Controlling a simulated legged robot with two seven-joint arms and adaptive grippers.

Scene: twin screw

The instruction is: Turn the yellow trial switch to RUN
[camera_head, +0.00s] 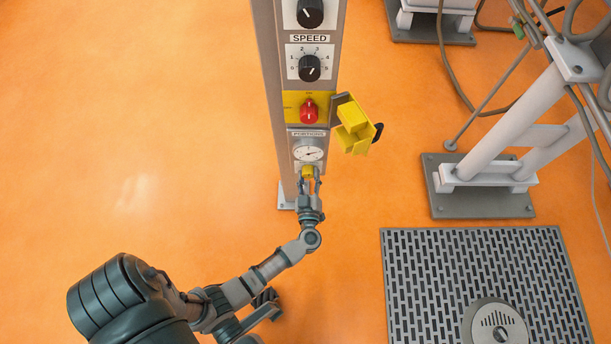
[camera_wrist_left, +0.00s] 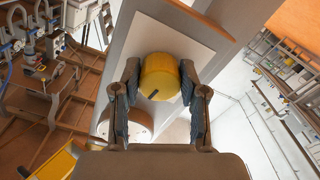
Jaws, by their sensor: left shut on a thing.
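The yellow trial switch (camera_head: 308,171) is a round knob low on the grey control column, just below the dial gauge. My left gripper (camera_head: 310,184) reaches up to it from below, with a finger on each side. In the left wrist view the yellow knob (camera_wrist_left: 160,77) sits between the two fingers of my left gripper (camera_wrist_left: 160,95), which is shut on it. A short dark mark shows on the knob's face. Its RUN lettering cannot be read in either view. My right gripper is not in view.
Above the switch are a dial gauge (camera_head: 308,150), a red knob (camera_head: 309,110) on a yellow plate and black knobs, one under the SPEED label. An open yellow cover (camera_head: 354,125) juts out to the right. A floor grating (camera_head: 430,290) lies at the lower right.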

